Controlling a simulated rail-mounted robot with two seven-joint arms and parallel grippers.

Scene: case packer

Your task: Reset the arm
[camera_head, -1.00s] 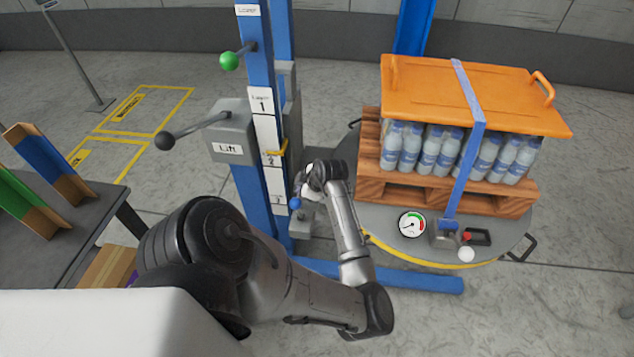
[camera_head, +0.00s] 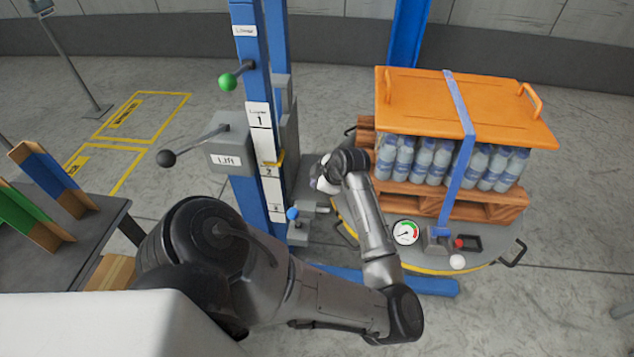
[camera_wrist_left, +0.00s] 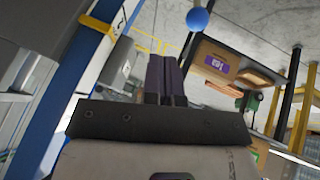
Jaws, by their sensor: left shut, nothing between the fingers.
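My left arm (camera_head: 368,220) reaches up from the bottom of the head view, its wrist between the blue lift column (camera_head: 249,90) and the strapped pallet load. My left gripper (camera_wrist_left: 168,60) shows in the left wrist view with its two dark fingers together and nothing between them. In the head view its fingertips are hidden behind the wrist. A blue ball knob (camera_head: 292,214) on the column's lower box is left of the wrist; a blue ball also shows beyond the fingers in the left wrist view (camera_wrist_left: 197,19). My right gripper is not in view.
An orange cover (camera_head: 420,100) and blue strap top bottles on a wooden pallet (camera_head: 480,205), on a round turntable (camera_head: 490,262) with a gauge (camera_head: 405,233). Levers with green (camera_head: 227,82) and black (camera_head: 166,158) knobs stick out from the column. A grey table (camera_head: 75,245) stands left.

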